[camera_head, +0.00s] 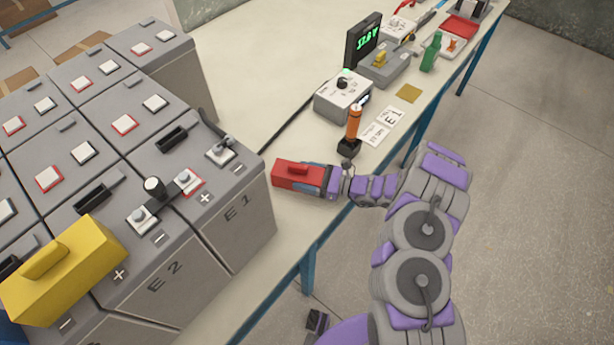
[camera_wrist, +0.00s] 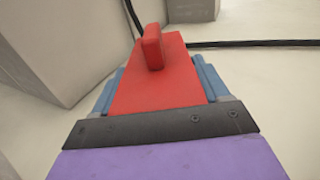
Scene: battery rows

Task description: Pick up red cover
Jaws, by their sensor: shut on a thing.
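The red cover (camera_head: 292,174) is a small red box with a raised handle on top. In the head view it is at the end of my arm, over the pale tabletop beside the battery block. My gripper (camera_head: 318,180) is shut on it. In the wrist view the red cover (camera_wrist: 155,82) fills the middle, its handle pointing up, with the blue fingers of my gripper (camera_wrist: 158,88) along its two sides. Its underside is hidden, so I cannot tell whether it touches the table.
Grey batteries (camera_head: 235,235) marked E1 and E2 stand at left, with a yellow cover (camera_head: 65,270) on them. A grey box with a knob (camera_head: 342,97), an orange-handled tool (camera_head: 353,125) and a green bottle (camera_head: 431,52) stand farther along the table (camera_head: 245,85). A black cable (camera_wrist: 250,43) runs behind the cover.

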